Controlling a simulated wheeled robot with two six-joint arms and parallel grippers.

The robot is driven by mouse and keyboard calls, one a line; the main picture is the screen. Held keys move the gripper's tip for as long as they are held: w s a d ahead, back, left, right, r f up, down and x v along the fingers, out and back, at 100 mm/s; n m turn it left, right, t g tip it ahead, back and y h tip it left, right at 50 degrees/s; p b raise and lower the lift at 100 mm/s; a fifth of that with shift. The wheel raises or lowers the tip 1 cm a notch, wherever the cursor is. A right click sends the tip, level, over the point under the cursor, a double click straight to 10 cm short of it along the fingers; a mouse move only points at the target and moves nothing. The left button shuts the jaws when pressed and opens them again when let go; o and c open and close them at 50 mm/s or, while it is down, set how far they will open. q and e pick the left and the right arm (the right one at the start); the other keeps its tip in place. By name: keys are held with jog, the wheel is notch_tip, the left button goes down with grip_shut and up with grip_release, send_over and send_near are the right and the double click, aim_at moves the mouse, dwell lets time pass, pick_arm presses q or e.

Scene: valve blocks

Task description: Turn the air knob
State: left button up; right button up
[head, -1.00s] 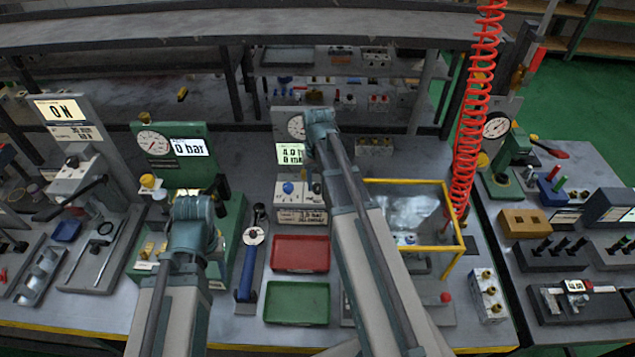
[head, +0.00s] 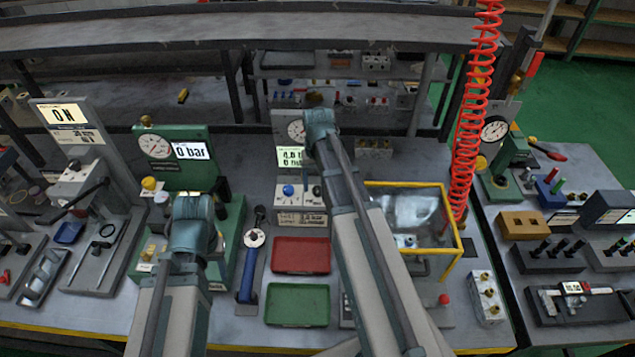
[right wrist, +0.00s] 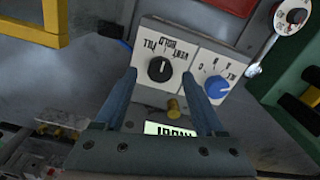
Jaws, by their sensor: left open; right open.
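A white knob panel (head: 312,192) stands at the bench's middle, with a blue knob (head: 288,190) at its left in the head view. In the right wrist view the panel is turned round: a black knob (right wrist: 160,69) sits on a plate marked with fill, hold and vent, and the blue knob (right wrist: 217,87) is on a neighbouring plate. My right gripper (right wrist: 161,77) is open, its fingertips on either side of the black knob; contact cannot be told. In the head view my right arm hides its fingers. My left gripper (head: 192,222) is over the green station, fingers hidden.
A display (head: 292,157) and gauge stand behind the panel. Red (head: 301,255) and green (head: 297,304) trays lie in front. A yellow-framed guard (head: 455,235) and red coiled hose (head: 470,130) are to the right. A green gauge station (head: 232,240) is to the left.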

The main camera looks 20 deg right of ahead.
aim_at(318, 189)
pick_arm(q)
notch_tip(318, 189, up, 13)
jog(key=p, duration=1.2)
jog(key=shift+f, duration=0.2)
pick_arm(e)
notch_tip(318, 189, up, 13)
jog(key=shift+f, duration=0.2)
